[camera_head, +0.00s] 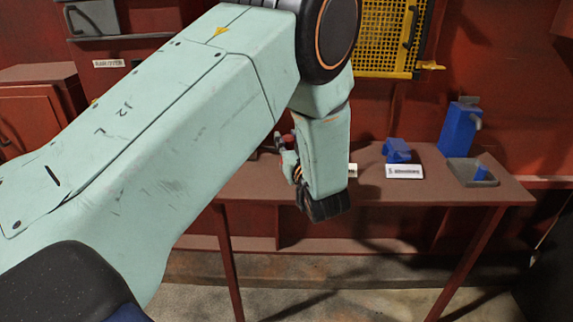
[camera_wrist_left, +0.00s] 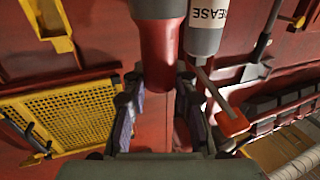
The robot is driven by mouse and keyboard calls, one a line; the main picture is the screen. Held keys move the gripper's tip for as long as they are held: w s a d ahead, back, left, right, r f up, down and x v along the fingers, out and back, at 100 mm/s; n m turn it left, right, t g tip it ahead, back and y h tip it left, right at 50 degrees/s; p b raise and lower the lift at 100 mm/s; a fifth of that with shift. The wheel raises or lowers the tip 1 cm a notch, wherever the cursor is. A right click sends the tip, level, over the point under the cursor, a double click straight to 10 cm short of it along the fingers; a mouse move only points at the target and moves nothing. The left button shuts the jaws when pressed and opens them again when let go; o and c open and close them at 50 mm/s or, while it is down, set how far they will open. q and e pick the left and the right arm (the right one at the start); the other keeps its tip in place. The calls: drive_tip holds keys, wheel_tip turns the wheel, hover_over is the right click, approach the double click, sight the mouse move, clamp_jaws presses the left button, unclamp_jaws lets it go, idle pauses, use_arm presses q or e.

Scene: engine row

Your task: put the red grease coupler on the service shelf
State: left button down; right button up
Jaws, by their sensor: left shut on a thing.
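My left gripper (camera_head: 288,146) is over the left part of a brown table-like shelf (camera_head: 430,192); its fingers are mostly hidden by my own arm in the head view. A small dark red part shows at the fingers there. In the left wrist view, the two fingers of my left gripper (camera_wrist_left: 158,88) are shut around the lower end of a red cylinder with a grey upper part, which appears to be the red grease coupler (camera_wrist_left: 157,50). I cannot tell whether the coupler touches anything else. My right gripper is not in view.
A blue part (camera_head: 397,150) stands behind a white label (camera_head: 404,171) on the shelf. A blue dispenser (camera_head: 458,128) and a grey tray (camera_head: 466,180) are at its right. A yellow mesh panel (camera_head: 385,38) hangs behind. A grey tube marked GREASE (camera_wrist_left: 205,38) is close beside the coupler.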

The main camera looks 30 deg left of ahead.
use_arm(q)
drive_tip(key=shift+f, duration=0.3)
drive_tip(key=shift+w+d+f, duration=0.1)
drive_tip(key=shift+f, duration=0.15)
drive_tip(key=f, duration=0.1)
drive_tip(key=f+b, duration=0.1)
drive_tip(key=f, duration=0.1)
drive_tip(key=shift+w+d, duration=0.1)
drive_tip(key=shift+d, duration=0.1)
drive_tip(key=shift+a+f, duration=0.1)
drive_tip(key=shift+a, duration=0.2)
drive_tip(key=shift+d+f, duration=0.15)
drive_tip(key=shift+d, duration=0.15)
drive_tip(key=c, duration=1.4)
unclamp_jaws()
drive_tip(key=o, duration=0.3)
drive_tip(key=shift+a, duration=0.2)
drive_tip(key=shift+o, duration=0.2)
drive_tip(key=shift+d, duration=0.1)
